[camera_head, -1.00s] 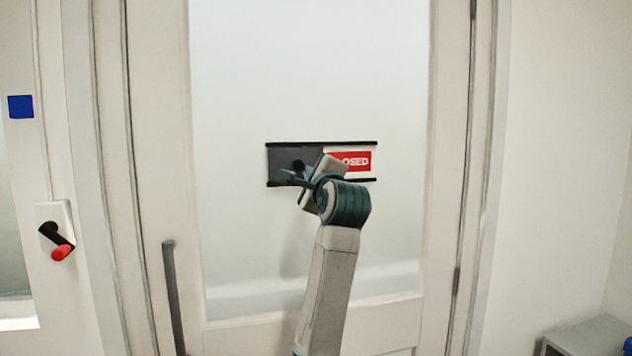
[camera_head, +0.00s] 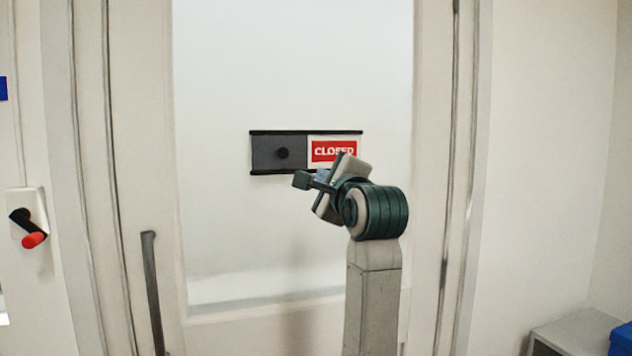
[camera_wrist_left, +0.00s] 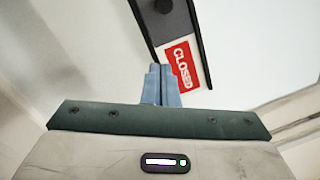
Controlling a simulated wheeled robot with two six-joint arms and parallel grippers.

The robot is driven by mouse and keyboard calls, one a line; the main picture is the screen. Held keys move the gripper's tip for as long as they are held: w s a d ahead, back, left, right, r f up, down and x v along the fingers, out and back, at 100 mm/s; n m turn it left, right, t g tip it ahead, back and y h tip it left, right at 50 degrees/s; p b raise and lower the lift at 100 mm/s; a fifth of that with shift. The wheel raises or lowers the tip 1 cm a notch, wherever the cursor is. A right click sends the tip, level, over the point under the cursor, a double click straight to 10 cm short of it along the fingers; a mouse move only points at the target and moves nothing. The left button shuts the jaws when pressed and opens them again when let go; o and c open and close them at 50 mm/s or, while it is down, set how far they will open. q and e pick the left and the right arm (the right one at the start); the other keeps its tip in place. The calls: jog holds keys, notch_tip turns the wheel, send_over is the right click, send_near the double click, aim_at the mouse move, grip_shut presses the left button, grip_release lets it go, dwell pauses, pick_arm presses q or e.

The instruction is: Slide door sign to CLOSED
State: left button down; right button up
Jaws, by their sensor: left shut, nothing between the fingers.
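The door sign (camera_head: 265,143) is a dark-railed strip on the frosted door pane. Its grey slider (camera_head: 263,154) with a round black knob (camera_head: 282,153) covers the left part. The red CLOSED panel (camera_head: 322,153) shows on the right. My left gripper (camera_head: 302,180) is shut and empty, just below the sign and apart from the knob. In the left wrist view the blue fingertips (camera_wrist_left: 160,72) are together, with the CLOSED panel (camera_wrist_left: 180,66) beyond them and the knob (camera_wrist_left: 164,6) at the top edge. My right gripper is not in view.
A door handle (camera_head: 152,290) stands at the lower left of the door. A red-tipped lever switch (camera_head: 33,240) is on the wall at left. A grey box-like surface (camera_head: 575,335) with a blue object (camera_head: 621,340) is at the lower right.

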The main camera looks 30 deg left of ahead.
pick_arm(q)
jog(key=shift+v, duration=0.8)
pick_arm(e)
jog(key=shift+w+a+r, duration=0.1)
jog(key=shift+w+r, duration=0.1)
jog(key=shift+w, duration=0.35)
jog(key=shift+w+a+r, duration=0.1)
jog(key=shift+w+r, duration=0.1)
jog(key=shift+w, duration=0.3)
pick_arm(q)
jog(key=shift+f, duration=0.1)
jog(key=shift+w+f, duration=0.1)
jog(key=shift+w, duration=0.1)
